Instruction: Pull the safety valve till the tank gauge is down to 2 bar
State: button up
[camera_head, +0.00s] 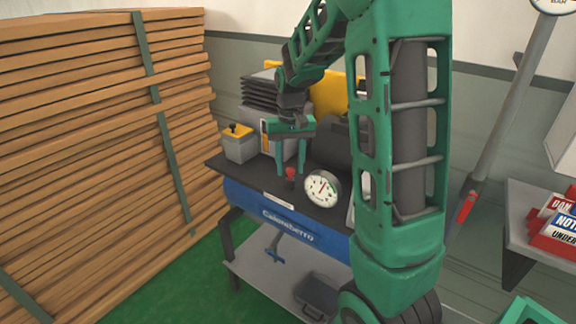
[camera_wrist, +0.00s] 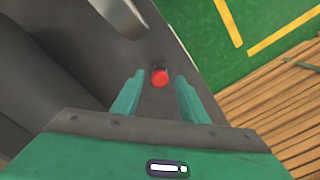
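The safety valve, a small red knob (camera_head: 291,172), stands on the dark top of the blue tank unit (camera_head: 245,201). In the wrist view the red knob (camera_wrist: 160,77) lies between the two fingertips, with a gap on each side. My gripper (camera_head: 291,174) is open, its green fingers pointing down on either side of the knob. Whether the fingertips are low enough to flank the knob fully is hard to tell. The round white tank gauge (camera_head: 322,188) stands just right of the knob. Its red needle points up and right; the numbers are too small to read.
A tall stack of wooden boards (camera_head: 95,140) stands at the left. A grey box with a yellow top (camera_head: 239,145) and dark machinery stand behind the valve. A shelf with red sign boxes (camera_head: 556,232) is at the right. Green floor (camera_head: 215,292) is clear in front.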

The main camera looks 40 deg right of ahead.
aim_at(290, 169)
grip_shut()
jog(key=shift+r, duration=0.8)
grip_release()
jog(key=shift+r, duration=0.1)
notch_tip(290, 169, up, 10)
jog(key=shift+r, duration=0.25)
